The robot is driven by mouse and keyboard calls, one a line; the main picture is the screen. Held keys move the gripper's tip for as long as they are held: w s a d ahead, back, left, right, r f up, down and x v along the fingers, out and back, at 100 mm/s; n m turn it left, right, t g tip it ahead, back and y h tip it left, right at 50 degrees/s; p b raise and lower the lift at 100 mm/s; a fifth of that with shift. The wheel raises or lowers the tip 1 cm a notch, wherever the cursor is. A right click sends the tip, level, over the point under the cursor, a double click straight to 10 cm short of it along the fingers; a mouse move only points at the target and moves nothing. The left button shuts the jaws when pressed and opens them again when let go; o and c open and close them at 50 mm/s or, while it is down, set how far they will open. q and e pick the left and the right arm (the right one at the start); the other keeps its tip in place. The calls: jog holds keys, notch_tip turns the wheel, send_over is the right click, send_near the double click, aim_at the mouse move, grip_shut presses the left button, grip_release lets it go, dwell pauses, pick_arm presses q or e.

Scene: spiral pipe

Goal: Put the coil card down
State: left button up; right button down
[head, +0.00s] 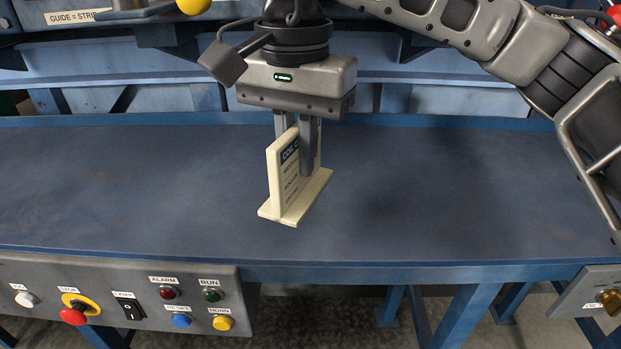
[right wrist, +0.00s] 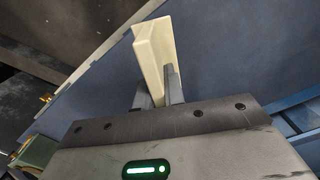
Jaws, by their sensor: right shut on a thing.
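The coil card (head: 284,180) is a cream upright plate with a dark header and lines of print, on a flat cream foot. It stands upright in the head view, at or just above the blue table; I cannot tell whether the foot touches. My right gripper (head: 296,150) points down from above and is shut on the card's upper part, one finger on each face. In the right wrist view the card (right wrist: 153,50) rises between the two fingers (right wrist: 158,92). One finger hides part of the print. My left gripper is not in view.
The blue table (head: 430,190) is clear around the card. A control panel (head: 120,290) with several buttons runs along the front left edge, and a smaller panel (head: 590,295) sits at the front right. A blue machine frame (head: 440,75) stands behind the table.

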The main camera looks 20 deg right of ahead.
aim_at(311, 181)
jog(key=d+f, duration=0.1)
jog(key=w+d+f, duration=0.1)
jog(key=shift+f, duration=0.3)
notch_tip(311, 181, down, 3)
jog(key=shift+w+f, duration=0.1)
jog(key=shift+f, duration=0.05)
jog(key=shift+f, duration=0.15)
jog(key=c, duration=1.5)
grip_release()
